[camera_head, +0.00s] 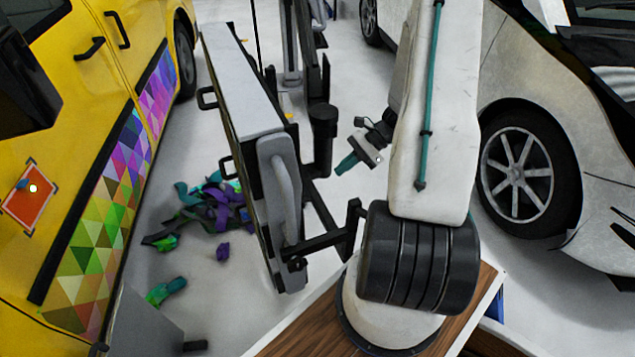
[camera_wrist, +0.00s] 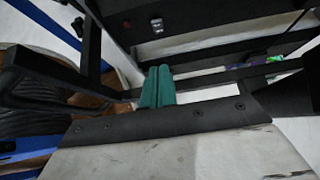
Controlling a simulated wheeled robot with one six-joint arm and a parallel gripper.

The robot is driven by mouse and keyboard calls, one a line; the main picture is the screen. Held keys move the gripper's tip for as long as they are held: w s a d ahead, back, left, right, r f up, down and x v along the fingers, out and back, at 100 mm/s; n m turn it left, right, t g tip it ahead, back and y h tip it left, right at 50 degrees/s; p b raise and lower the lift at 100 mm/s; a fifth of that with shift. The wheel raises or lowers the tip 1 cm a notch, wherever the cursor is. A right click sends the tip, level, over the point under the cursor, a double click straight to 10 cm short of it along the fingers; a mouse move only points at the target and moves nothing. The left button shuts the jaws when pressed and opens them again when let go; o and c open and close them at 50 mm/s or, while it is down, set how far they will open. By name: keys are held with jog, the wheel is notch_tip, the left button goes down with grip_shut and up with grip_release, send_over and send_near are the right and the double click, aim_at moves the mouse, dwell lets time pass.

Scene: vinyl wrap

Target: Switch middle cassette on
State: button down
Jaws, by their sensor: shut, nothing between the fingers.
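My gripper (camera_head: 346,164) is at the middle of the head view, to the right of a tall lamp-like panel with a pale side (camera_head: 240,85) and a grey handle (camera_head: 285,185). Its teal fingers are together and empty; they also show in the wrist view (camera_wrist: 158,84). In the wrist view, a small red switch (camera_wrist: 127,23) and a pale switch (camera_wrist: 157,25) sit on a dark surface beyond the fingertips. The fingertips appear apart from both. Which cassette these switches belong to, and their on or off positions, I cannot tell.
Black frame bars (camera_head: 322,235) stand close to my arm. A yellow vehicle (camera_head: 70,110) with a triangle-patterned strip is at left, a pale car (camera_head: 560,150) at right. Crumpled purple and teal scraps (camera_head: 215,205) lie on the floor between the panel and the yellow vehicle.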

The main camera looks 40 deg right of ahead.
jog(key=a+r+x, duration=0.1)
jog(key=r+x, duration=0.1)
jog(key=x, duration=1)
jog(key=shift+w+a, duration=0.35)
jog(key=shift+a, duration=0.1)
jog(key=shift+r, duration=0.1)
